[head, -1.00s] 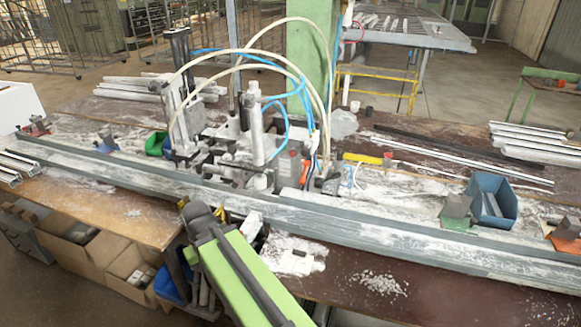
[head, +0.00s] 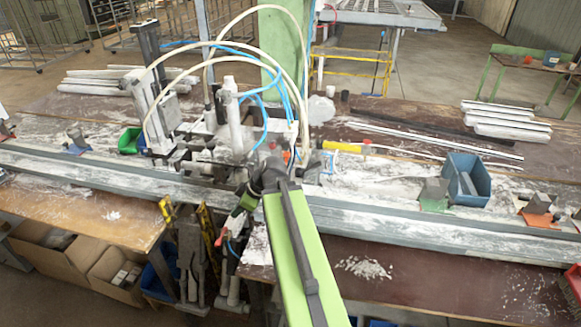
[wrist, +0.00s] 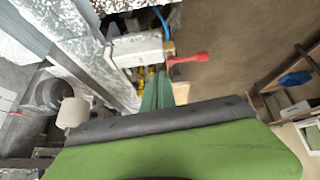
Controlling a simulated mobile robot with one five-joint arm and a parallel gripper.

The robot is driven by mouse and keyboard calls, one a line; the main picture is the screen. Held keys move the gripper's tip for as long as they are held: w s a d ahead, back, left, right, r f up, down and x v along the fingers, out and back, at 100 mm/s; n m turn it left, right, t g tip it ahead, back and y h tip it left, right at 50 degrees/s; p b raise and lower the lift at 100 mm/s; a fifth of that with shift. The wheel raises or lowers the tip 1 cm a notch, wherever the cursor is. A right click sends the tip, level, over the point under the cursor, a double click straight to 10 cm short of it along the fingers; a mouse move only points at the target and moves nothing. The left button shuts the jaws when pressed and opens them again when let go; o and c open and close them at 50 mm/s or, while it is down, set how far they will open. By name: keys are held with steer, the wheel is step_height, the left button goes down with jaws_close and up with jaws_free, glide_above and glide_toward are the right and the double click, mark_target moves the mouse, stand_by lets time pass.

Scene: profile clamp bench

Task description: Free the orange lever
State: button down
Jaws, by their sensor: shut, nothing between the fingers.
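A red-orange lever (head: 222,237) sits low in front of the bench's metal rail, beside a thin blue hose. In the wrist view, a red lever (wrist: 188,58) sticks out to the right from a pale fitting with a blue hose. My gripper (head: 236,218) reaches down toward the lever from the upper right in the head view. In the wrist view my green fingers (wrist: 158,80) are together and empty, just below and left of the lever. I cannot tell whether they touch it. What holds the lever is not clear.
The long rail (head: 385,222) runs across the bench behind the gripper. Pale hoses arch over the clamp machine (head: 158,125). A blue bin (head: 470,180) stands right. Cardboard boxes (head: 105,272) sit below the bench at left. Floor shows open at right in the wrist view.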

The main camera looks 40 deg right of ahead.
steer(key=s+d+r+t+h, duration=0.1)
steer(key=s+d+r+t, duration=0.1)
steer(key=d, duration=0.6)
steer(key=s+d+r+n+t+h+p, duration=0.1)
steer(key=s+d+r, duration=0.3)
steer(key=d, duration=0.5)
steer(key=s+d+r+n+t+h+p, duration=0.1)
steer(key=s+d+r+t, duration=0.2)
steer(key=d, duration=0.5)
steer(key=shift+s+d+r, duration=0.35)
steer(key=shift+s, duration=0.1)
